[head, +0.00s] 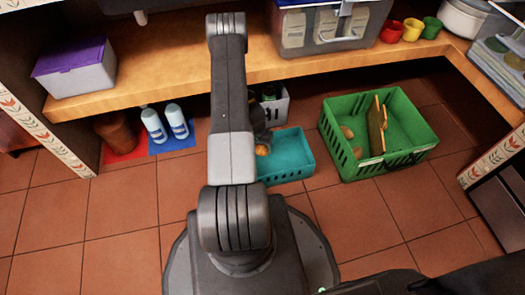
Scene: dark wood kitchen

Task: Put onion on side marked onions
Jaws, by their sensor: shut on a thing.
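A green crate (421,113) stands on the floor at the right, split by an upright wooden divider (377,125). Several brownish potato-like things (347,132) lie in its left side; the right side looks empty. A pale label sits on its front rim, too small to read. A teal basket (295,160) stands left of the crate. My gripper (263,141), mostly hidden behind my arm, is low over the basket's left part. It is shut on an orange-brown onion (262,150), which is partly hidden and still within the basket's outline.
A white box (277,108) with dark contents stands behind the basket. Two white bottles (165,122) and a brown jar (116,131) stand at the left. A wooden shelf (180,82) with bins and coloured cups (411,29) overhangs behind. Tiled floor in front of the crate is clear.

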